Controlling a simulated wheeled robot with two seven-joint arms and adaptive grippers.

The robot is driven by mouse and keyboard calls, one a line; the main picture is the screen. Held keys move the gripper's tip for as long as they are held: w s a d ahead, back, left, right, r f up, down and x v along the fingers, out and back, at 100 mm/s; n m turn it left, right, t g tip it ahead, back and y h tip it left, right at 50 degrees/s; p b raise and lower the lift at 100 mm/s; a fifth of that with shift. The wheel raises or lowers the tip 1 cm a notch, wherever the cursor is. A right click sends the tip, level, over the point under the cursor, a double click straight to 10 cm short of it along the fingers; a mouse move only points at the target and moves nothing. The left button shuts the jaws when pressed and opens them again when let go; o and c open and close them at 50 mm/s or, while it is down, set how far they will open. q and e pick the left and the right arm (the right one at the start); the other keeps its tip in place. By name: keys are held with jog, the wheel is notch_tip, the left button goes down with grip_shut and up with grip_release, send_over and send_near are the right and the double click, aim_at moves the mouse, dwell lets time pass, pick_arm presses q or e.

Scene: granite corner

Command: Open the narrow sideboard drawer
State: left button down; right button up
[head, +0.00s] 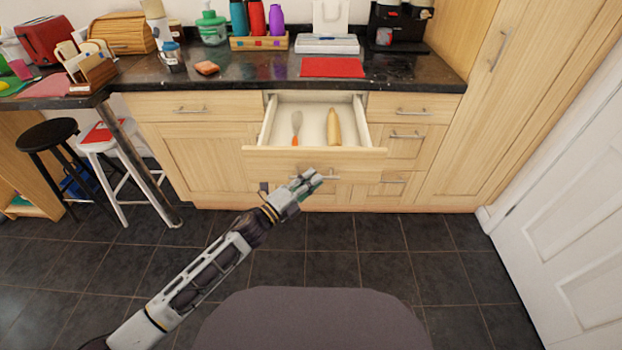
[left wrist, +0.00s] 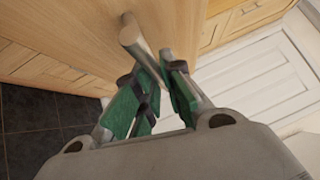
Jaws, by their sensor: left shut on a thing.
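The narrow sideboard drawer (head: 352,156) stands pulled out in the head view, under the middle of the dark worktop. Inside it lie an orange-and-grey utensil (head: 296,125) and a tan wooden item (head: 333,126). My left gripper (head: 308,180) is at the drawer's front, shut on the bar handle (head: 328,176). In the left wrist view the green-padded fingers (left wrist: 158,88) close around the handle's pale rounded bar (left wrist: 138,40) against the wooden front. Part of the handle is hidden by the fingers. My right gripper is not in view.
The worktop (head: 250,72) above carries a red mat, bottles, a coffee machine and other items. Closed drawers (head: 405,150) flank the open one. A white stool (head: 100,145) and a black stool (head: 47,133) stand left. The dark tiled floor (head: 380,255) in front is clear.

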pick_arm(q)
jog(key=c, duration=1.5)
grip_release()
jog(key=shift+v, duration=5.95)
